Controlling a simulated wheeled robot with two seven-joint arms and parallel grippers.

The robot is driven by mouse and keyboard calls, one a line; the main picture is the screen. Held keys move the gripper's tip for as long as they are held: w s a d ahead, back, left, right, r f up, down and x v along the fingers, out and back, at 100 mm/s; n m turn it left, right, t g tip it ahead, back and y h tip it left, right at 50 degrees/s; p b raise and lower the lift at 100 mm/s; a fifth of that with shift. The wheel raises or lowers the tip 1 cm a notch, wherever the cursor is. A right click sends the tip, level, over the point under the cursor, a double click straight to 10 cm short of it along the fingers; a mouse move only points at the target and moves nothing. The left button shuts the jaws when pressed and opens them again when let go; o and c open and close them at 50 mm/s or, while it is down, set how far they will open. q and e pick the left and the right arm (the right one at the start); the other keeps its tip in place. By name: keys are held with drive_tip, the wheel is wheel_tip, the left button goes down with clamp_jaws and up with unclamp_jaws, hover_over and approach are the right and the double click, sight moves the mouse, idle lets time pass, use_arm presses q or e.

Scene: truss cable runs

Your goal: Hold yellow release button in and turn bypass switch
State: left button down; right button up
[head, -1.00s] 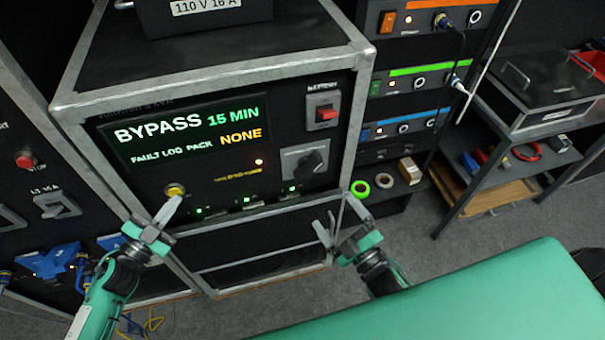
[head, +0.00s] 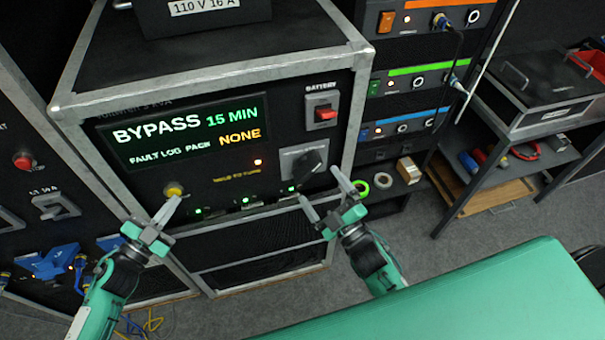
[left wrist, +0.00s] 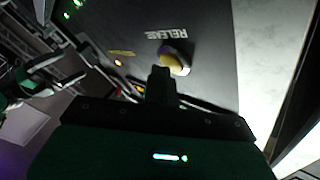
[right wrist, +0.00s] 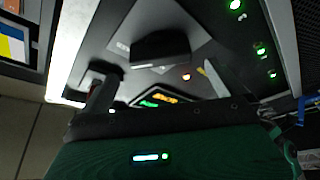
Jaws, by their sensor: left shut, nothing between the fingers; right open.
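The yellow release button (head: 174,190) is at the lower left of the black panel under the display. It also shows in the left wrist view (left wrist: 175,62), beside the word RELEASE. My left gripper (head: 178,199) is shut and empty, its tips at or just in front of the button; I cannot tell if they press it. The black bypass switch (head: 311,161) sits on a grey plate at the panel's lower right. It also shows in the right wrist view (right wrist: 160,47). My right gripper (head: 320,190) is open just below and in front of the switch, fingers apart on either side of it.
The display (head: 185,133) reads BYPASS 15 MIN, FAULT LOG PACK NONE. A red battery switch (head: 325,114) is above the bypass switch. Small green-lit latches (head: 245,203) line the panel's bottom edge. Tape rolls (head: 383,181) lie on a shelf at right.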

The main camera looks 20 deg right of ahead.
sight(310, 175)
drive_tip(key=shift+x, duration=2.55)
drive_tip(key=c, duration=0.9)
drive_tip(key=shift+m+t+h, duration=0.3)
drive_tip(key=shift+m, duration=0.6)
drive_tip(key=o, duration=0.9)
drive_tip(key=shift+s, duration=0.15)
